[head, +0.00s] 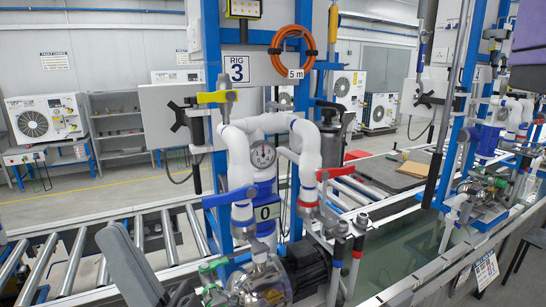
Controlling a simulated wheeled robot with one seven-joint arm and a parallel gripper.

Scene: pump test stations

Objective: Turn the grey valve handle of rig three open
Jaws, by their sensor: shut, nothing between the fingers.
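Rig three stands in the middle of the head view, marked by its sign (236,69) on a blue frame. My gripper is not in view.
A round gauge (263,155) sits between the pipes, above a dark motor (307,268). A tilted grey slab (128,262) stands in the left foreground. Roller conveyors (70,262) run left of the rig. Another rig (490,150) stands at right.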

